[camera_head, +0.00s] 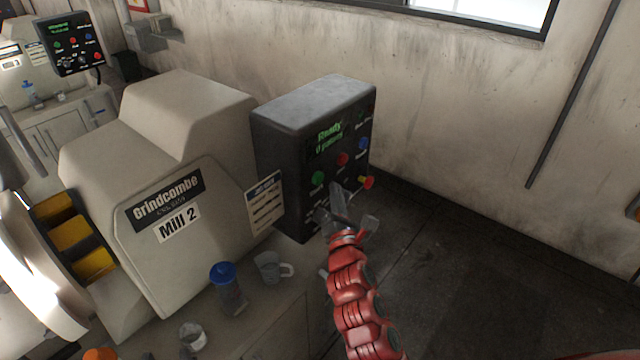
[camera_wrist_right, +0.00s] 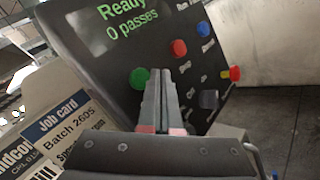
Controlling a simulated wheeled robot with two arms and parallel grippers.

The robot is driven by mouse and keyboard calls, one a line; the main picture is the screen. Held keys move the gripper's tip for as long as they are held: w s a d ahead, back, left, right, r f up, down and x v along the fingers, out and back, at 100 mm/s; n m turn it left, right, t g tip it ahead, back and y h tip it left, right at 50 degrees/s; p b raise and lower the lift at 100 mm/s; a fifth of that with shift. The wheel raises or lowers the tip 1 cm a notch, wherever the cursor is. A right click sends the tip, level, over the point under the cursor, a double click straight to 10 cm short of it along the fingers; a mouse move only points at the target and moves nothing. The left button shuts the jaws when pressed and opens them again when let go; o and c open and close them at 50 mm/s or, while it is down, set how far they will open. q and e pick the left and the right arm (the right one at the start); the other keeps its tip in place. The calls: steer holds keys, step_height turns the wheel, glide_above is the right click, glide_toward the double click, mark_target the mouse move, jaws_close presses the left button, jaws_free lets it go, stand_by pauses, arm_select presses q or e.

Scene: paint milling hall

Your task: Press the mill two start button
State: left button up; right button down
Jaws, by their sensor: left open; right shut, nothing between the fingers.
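The mill two control box (camera_head: 290,140) is a dark box at the right end of the cream mill marked "Mill 2" (camera_head: 178,222). Its screen (camera_head: 329,138) reads "Ready", "0 passes". A green button (camera_head: 318,178) sits below the screen; it also shows in the right wrist view (camera_wrist_right: 139,77). Its label is too small to read. My right gripper (camera_head: 337,187) is shut and empty in front of the panel's lower part. In the wrist view its fingertips (camera_wrist_right: 163,74) appear just right of the green button; I cannot tell whether they touch the panel. My left gripper is not in view.
The panel also has a red button (camera_wrist_right: 180,48), a blue button (camera_wrist_right: 203,28), a black knob (camera_wrist_right: 208,99) and a red emergency knob on yellow (camera_head: 367,182). A blue-lidded bottle (camera_head: 228,290) and a mug (camera_head: 268,268) stand before the mill. Another control box (camera_head: 70,43) is far left.

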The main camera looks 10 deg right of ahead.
steer(key=shift+w+a, duration=0.45)
steer(key=shift+w, duration=0.15)
steer(key=shift+a+b, duration=0.1)
steer(key=shift+b, duration=0.2)
stand_by(1.4)
steer(key=shift+w+a, duration=0.15)
steer(key=shift+w, duration=0.15)
steer(key=shift+w+a+b, duration=0.3)
steer(key=shift+w+b, duration=0.05)
steer(key=shift+b, duration=0.05)
stand_by(0.8)
steer(key=shift+d, duration=0.1)
steer(key=shift+s+d+p, duration=0.35)
steer(key=shift+s+d, duration=0.1)
steer(key=shift+s, duration=0.25)
